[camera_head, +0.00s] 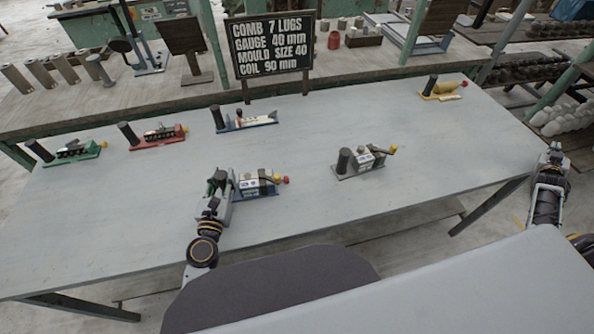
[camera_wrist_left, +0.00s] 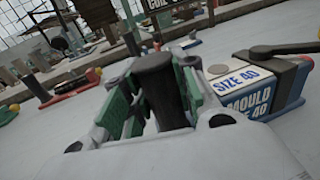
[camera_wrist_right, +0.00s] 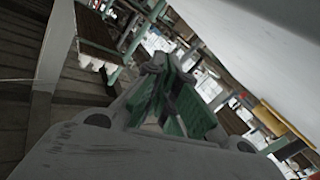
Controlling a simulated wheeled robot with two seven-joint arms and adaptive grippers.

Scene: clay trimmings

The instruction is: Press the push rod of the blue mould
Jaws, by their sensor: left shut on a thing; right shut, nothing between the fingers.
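The blue mould (camera_head: 262,194) lies on the table with a blue base and a white and blue block. In the left wrist view the block (camera_wrist_left: 250,97) reads SIZE 40 and has a dark strap over it. A yellow and red knob (camera_head: 285,180) sticks out at its right end. My left gripper (camera_head: 221,180) is at the mould's left end. In its wrist view the green-padded fingers (camera_wrist_left: 155,90) are shut on a dark upright post (camera_wrist_left: 160,88). My right gripper (camera_head: 556,148) is shut and empty beyond the table's right edge; it also shows in its wrist view (camera_wrist_right: 165,95).
A grey mould (camera_head: 362,160) with a dark post stands to the right. Green (camera_head: 75,150), red (camera_head: 160,136), blue (camera_head: 245,121) and yellow (camera_head: 443,90) tools line the back. A sign (camera_head: 271,46) reads COMB 7 LUGS, MOULD SIZE 40. The table's front (camera_head: 330,215) is clear.

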